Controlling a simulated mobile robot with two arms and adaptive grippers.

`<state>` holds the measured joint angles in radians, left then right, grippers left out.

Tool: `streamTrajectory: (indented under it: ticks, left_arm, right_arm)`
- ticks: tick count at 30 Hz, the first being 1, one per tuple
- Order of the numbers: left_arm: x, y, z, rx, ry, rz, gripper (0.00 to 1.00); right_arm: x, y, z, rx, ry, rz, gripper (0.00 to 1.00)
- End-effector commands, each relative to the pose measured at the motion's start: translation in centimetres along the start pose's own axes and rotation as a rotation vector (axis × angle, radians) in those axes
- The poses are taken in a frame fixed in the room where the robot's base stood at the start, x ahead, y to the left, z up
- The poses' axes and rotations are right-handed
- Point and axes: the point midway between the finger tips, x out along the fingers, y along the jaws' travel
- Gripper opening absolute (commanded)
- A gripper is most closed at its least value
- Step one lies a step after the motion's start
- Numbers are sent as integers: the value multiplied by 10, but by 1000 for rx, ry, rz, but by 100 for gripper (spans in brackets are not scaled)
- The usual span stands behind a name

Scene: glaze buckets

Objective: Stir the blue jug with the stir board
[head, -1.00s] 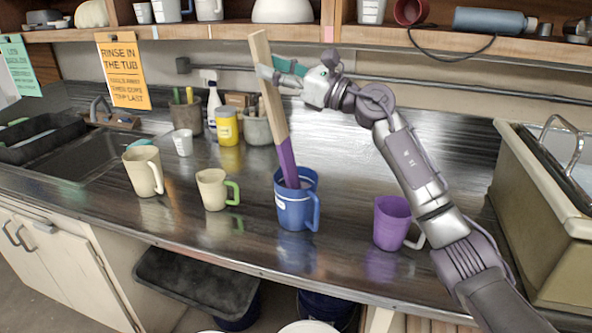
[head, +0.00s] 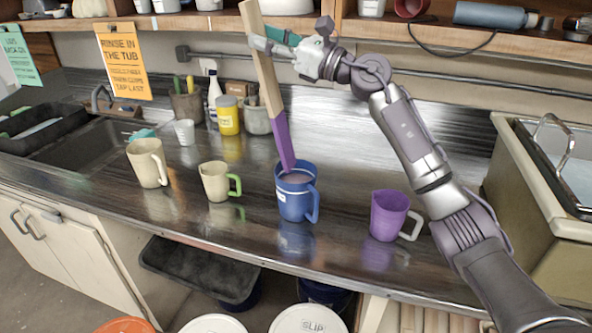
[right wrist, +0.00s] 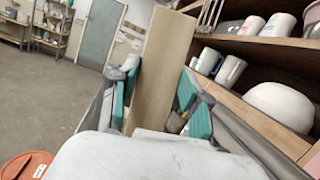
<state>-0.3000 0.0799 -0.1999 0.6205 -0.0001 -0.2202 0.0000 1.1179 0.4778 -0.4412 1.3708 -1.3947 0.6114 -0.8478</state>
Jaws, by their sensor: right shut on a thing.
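The blue jug (head: 296,203) stands upright on the dark counter in the head view, with its handle to the right and greyish liquid inside. The stir board (head: 266,75) is a long, pale wooden board with a purple lower end (head: 284,143). It leans slightly, its top to the left, and its purple tip is at the jug's mouth, near the liquid surface. I cannot tell whether it touches the liquid. My right gripper (head: 268,42) is shut on the upper part of the board. The right wrist view shows the board (right wrist: 163,60) between the teal finger pads. My left gripper is out of view.
A purple mug (head: 388,216) stands right of the jug. A green-handled cream mug (head: 215,182) and a cream jug (head: 147,163) stand left. A yellow jar (head: 228,117) and pots are behind. A shelf (head: 420,30) overhangs the back. A large bin (head: 530,200) is at right.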

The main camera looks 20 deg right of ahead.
Motion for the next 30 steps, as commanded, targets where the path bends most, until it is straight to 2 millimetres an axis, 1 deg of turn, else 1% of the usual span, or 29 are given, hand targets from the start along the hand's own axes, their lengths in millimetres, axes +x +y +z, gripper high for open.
streamTrajectory:
  ticks: [17, 20, 30]
  left_arm:
    - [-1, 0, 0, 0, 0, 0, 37]
    - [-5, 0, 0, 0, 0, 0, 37]
    - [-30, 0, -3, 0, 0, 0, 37]
  right_arm:
    - [0, 0, 2, -1, -1, -1, 0]
    - [2, -1, 7, -1, -2, -1, 0]
    - [10, -6, 39, -2, -1, 0, 0]
